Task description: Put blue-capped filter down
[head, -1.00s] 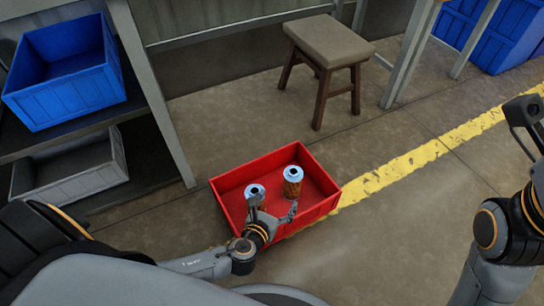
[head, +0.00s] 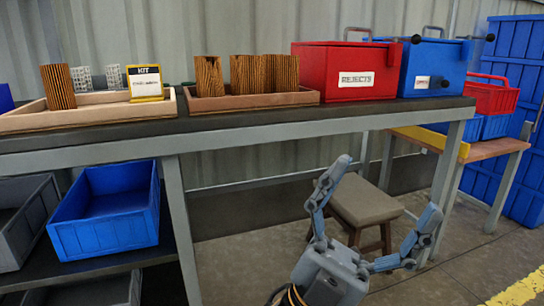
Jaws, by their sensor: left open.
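My left gripper (head: 384,198) is open and empty, its two fingers spread wide in front of the stool, below the workbench's edge. No blue-capped filter shows in the head view now. On the bench, brown pleated filters stand in two wooden trays: one brown filter (head: 58,87) in the left tray (head: 90,119), and several brown filters (head: 264,74) in the right tray (head: 250,102). Two pale mesh-like cylinders (head: 82,79) stand behind the left tray's front edge. My right gripper is out of view.
A KIT sign (head: 146,84) stands at the left tray. A red REJECTS box (head: 325,82) and a blue box (head: 430,82) stand on the workbench (head: 300,120). A blue bin (head: 108,215) sits on the lower shelf. The stool (head: 366,202) is behind my gripper.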

